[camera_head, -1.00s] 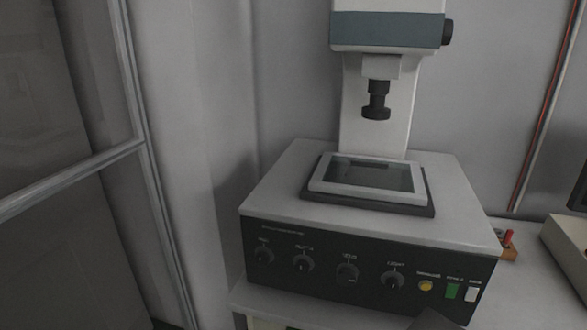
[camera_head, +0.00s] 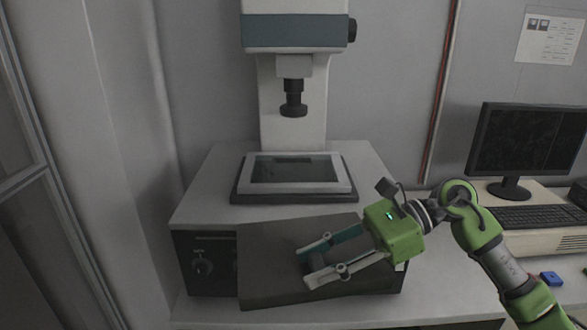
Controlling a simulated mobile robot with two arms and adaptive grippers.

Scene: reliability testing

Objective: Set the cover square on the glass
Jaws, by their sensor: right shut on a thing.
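The cover (camera_head: 268,268) is a flat dark grey panel in front of the machine's control face, seen tilted toward me. My right gripper (camera_head: 304,268) reaches in from the right and is shut on the cover, its fingers lying across the panel. The glass (camera_head: 292,172) is a dark pane in a pale frame on a black base, on top of the machine. It is uncovered. The cover is nearer to me and lower in the picture than the glass, apart from it. My left gripper is out of view.
The machine's column and black-tipped head (camera_head: 293,103) stand above the glass. A monitor (camera_head: 527,143) and keyboard (camera_head: 527,216) are at right, with a small blue object (camera_head: 551,279).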

